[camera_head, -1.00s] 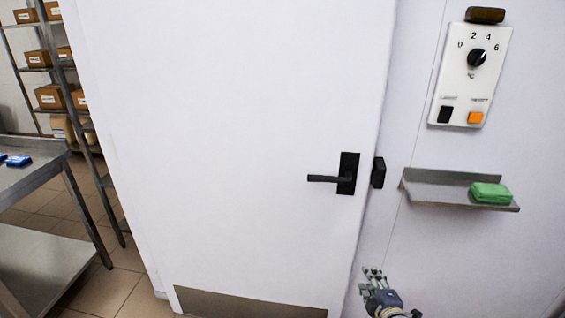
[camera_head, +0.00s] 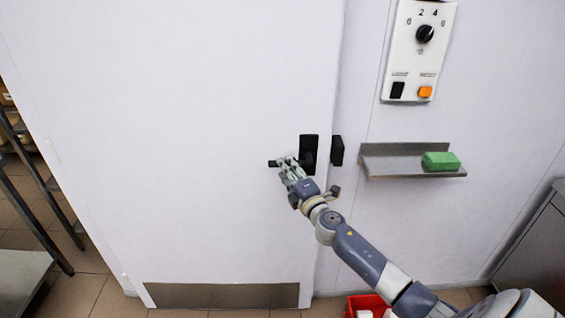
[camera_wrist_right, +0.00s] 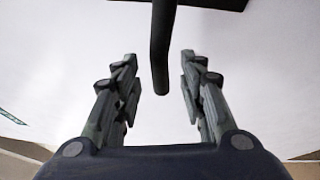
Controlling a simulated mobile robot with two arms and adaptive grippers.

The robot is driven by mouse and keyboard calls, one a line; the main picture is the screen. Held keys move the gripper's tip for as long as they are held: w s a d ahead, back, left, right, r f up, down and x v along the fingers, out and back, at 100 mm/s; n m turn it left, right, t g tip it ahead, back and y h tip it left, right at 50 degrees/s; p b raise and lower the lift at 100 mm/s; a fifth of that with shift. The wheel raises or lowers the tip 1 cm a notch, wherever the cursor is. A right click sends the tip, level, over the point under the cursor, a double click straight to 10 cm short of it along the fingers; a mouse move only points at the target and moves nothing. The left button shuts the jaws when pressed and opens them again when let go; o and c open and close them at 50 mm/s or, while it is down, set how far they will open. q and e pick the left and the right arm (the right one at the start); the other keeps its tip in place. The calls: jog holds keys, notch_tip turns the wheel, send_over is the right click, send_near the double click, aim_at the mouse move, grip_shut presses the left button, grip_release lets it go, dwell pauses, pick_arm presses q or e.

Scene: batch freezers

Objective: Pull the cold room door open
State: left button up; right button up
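The white cold room door (camera_head: 180,120) stands closed in the head view, with a metal kick plate along its bottom. Its black lever handle (camera_head: 308,152) is on a dark plate near the right edge. My right gripper (camera_head: 286,164) is at the lever, partly covering it. In the right wrist view the lever (camera_wrist_right: 160,50) points in between the two spread fingers of the gripper (camera_wrist_right: 157,85); no finger visibly touches it. My left gripper is not in view.
Right of the door are a black latch block (camera_head: 337,151), a metal shelf (camera_head: 385,160) with a green block (camera_head: 440,161), and a control panel (camera_head: 418,50). A red crate (camera_head: 368,304) is on the floor below. Metal racking (camera_head: 35,190) stands at left.

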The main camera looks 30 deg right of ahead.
jog(key=shift+w+d, duration=0.15)
jog(key=shift+w, duration=0.8)
jog(key=shift+w+d, duration=0.1)
jog(key=shift+w, duration=0.8)
jog(key=shift+r, duration=0.1)
grip_shut()
